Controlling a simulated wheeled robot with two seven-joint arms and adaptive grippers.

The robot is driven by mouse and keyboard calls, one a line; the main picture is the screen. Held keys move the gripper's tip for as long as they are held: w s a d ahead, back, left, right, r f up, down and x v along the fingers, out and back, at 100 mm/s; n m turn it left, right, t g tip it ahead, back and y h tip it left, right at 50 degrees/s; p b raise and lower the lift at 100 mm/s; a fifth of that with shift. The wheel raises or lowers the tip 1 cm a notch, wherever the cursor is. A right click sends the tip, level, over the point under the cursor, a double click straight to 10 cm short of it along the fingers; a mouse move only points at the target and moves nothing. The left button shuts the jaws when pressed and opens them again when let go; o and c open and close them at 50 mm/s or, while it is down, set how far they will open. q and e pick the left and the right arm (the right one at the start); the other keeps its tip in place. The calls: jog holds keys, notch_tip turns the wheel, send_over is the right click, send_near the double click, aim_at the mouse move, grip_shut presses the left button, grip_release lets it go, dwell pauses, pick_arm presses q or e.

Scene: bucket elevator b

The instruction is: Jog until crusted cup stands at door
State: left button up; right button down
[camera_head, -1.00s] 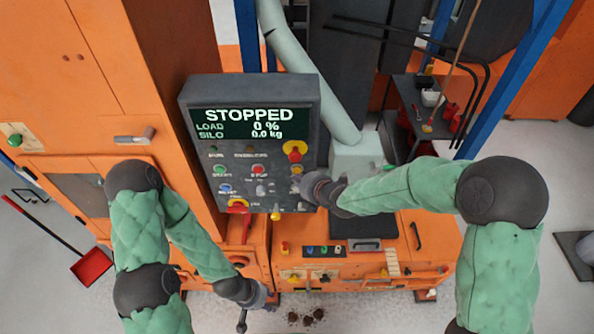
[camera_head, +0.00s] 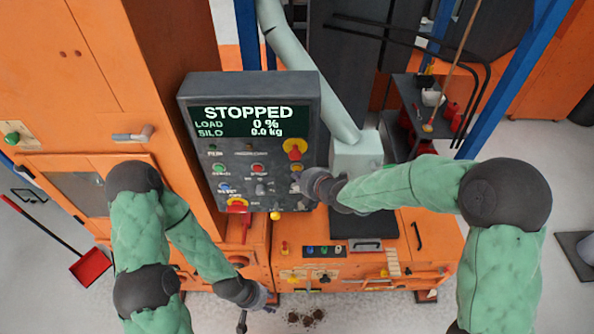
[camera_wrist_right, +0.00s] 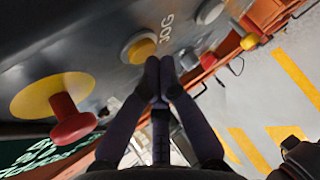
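The grey control panel (camera_head: 190,110) reads STOPPED, LOAD 0 % and SILO 0.0 kg. In the right wrist view, the yellow JOG button (camera_wrist_right: 140,48) sits in a pale ring beside its label. My right gripper (camera_wrist_right: 160,66) has its fingertips together just beside that button; I cannot tell if they touch it. In the head view, the right gripper (camera_head: 310,186) is at the panel's right edge. My left gripper (camera_head: 262,301) hangs low at the front of the orange base; its fingers are too small to read. A door with a grey window (camera_head: 82,192) is on the left orange housing. No crusted cup is visible.
A red mushroom button (camera_wrist_right: 72,122) on a yellow disc is close to my right gripper in the wrist view. A red dustpan (camera_head: 91,267) lies on the floor at left. Dark clumps (camera_head: 306,319) lie on the floor in front. A tool cart (camera_head: 408,95) stands at the back right.

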jog(key=shift+w+b, duration=0.3)
jog(key=shift+w, duration=0.05)
dwell(1.0)
jog(key=shift+s+b, duration=0.6)
jog(key=shift+s, duration=0.2)
jog(key=s+b, duration=0.1)
jog(key=s, duration=0.4)
dwell(0.3)
jog(key=shift+b, duration=0.3)
dwell(0.4)
